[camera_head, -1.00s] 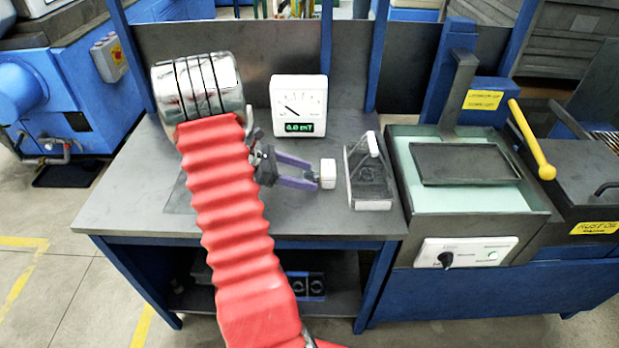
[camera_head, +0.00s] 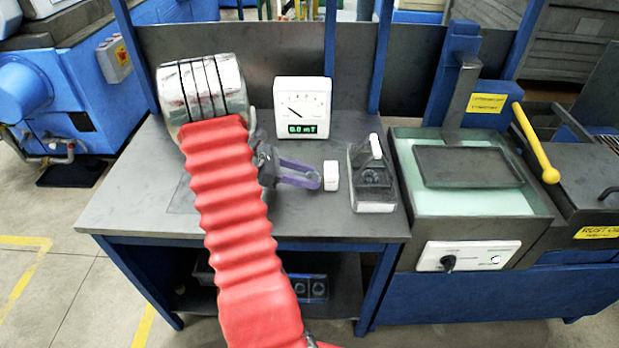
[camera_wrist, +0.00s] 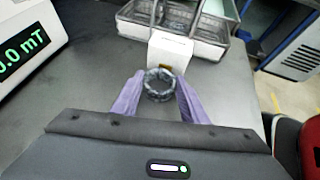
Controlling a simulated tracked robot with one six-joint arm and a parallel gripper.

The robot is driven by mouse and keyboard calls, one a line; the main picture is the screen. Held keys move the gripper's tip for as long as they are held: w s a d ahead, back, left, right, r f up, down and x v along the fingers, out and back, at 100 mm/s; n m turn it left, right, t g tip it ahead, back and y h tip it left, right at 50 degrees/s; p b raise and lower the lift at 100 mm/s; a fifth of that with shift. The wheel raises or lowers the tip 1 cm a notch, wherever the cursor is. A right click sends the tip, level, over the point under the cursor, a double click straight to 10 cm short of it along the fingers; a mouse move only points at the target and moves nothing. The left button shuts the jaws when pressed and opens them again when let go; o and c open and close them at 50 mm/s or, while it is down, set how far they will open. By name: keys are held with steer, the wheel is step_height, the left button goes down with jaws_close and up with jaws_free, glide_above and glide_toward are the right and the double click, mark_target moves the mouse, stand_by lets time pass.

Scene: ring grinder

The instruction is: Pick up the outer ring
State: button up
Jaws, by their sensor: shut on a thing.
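The outer ring (camera_wrist: 159,85) is a small dark grey metal ring in the middle of the wrist view. It sits between the two purple fingers of my gripper (camera_wrist: 159,80), which touch it on both sides. In the head view my gripper (camera_head: 316,181) is low over the workbench, its fingers drawn together just left of a white block (camera_head: 331,175). The ring cannot be made out in the head view. Whether it rests on the bench or is raised I cannot tell. The white block also shows just beyond the ring in the wrist view (camera_wrist: 171,50).
A white meter (camera_head: 303,107) stands behind my gripper. A metal tray (camera_head: 372,185) stands right of the white block. Further right is a machine with a pale green top (camera_head: 480,200) and a yellow-handled lever (camera_head: 536,143). The bench front (camera_head: 290,222) is clear.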

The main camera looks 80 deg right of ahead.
step_height(320, 180, up, 10)
stand_by(0.6)
stand_by(0.9)
